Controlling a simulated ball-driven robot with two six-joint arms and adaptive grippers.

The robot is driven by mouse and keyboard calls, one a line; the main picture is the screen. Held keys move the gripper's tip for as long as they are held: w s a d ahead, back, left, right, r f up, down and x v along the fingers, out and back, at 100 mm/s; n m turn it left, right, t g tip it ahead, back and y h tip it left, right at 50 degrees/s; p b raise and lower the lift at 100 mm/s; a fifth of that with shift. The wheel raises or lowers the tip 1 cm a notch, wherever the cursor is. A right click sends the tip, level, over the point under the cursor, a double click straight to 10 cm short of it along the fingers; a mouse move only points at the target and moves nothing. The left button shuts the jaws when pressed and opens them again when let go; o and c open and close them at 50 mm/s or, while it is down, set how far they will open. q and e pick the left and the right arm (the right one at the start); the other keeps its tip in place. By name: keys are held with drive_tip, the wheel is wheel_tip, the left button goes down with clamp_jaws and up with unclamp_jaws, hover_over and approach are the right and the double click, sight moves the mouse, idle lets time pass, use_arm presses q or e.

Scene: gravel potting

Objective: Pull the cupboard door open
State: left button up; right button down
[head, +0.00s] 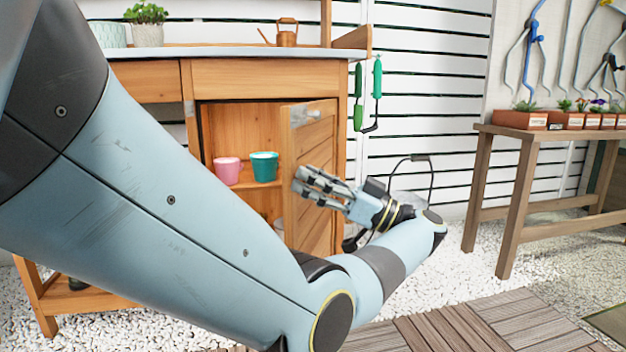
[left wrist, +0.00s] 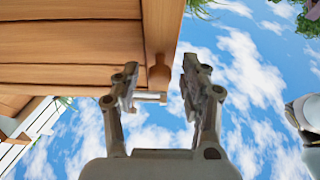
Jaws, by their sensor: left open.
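The cupboard door (head: 318,140) is a framed orange-brown wood panel in the head view. It stands partly open, swung outward, with its free edge at the left. A pale metal fitting (head: 303,115) shows near its top. My left gripper (head: 302,182) is open at the door's free edge, partly covering the panel. In the left wrist view the open fingers (left wrist: 158,82) have a wooden edge (left wrist: 160,35) just beyond and between them; I cannot tell whether they touch it. My right gripper is not in view.
Inside the cupboard, a pink pot (head: 227,171) and a teal pot (head: 264,167) stand on a shelf. Green-handled tools (head: 377,78) hang at the cupboard's right side. A wooden table (head: 530,133) with planters stands at the right. White gravel (head: 460,270) lies open between them.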

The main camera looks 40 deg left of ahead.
use_arm(q)
wheel_tip(320, 180, up, 10)
idle(0.5)
